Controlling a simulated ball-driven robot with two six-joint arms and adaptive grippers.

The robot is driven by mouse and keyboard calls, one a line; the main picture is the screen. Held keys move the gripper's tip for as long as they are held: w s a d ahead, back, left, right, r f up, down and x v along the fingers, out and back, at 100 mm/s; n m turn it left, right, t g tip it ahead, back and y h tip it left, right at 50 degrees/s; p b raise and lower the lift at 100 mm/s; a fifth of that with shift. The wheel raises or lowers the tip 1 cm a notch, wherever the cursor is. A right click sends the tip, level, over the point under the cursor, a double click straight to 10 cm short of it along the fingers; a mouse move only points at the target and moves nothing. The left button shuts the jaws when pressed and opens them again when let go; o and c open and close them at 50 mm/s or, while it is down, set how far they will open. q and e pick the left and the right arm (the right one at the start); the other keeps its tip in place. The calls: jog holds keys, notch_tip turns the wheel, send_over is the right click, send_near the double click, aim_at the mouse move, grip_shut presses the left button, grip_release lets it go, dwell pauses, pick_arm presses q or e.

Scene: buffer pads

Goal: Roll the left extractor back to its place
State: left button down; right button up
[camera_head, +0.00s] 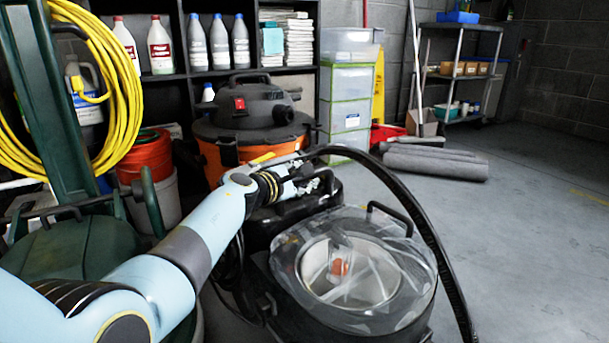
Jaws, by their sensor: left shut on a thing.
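A black extractor (352,329) with a clear domed lid stands on the floor at the lower middle, close in front of me. A round metal opening and a small orange part show through its lid. A black hose arcs over it and down its right side. My left arm reaches in from the lower left. My left gripper (312,183) is at the back upper part of the black extractor, shut on it. The fingers are small and partly hidden among dark parts, so the exact grip point is unclear. My right gripper is not in view.
An orange and black vacuum (245,152) stands just behind the extractor. A dark green machine (75,252) and a red bucket (150,158) are at left. Grey rolls (435,163) lie at the back right. The floor (530,245) at right is clear.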

pick_arm(q)
jog(key=shift+w+a+r, duration=0.1)
jog(key=shift+w+a, duration=0.05)
jog(key=shift+a, duration=0.1)
jog(key=c, duration=1.1)
grip_release()
jog(key=shift+w, duration=0.1)
jog(key=shift+s+a, duration=0.25)
jog(key=shift+s, duration=0.2)
jog(key=v, duration=1.1)
jog(key=shift+s+d, duration=0.1)
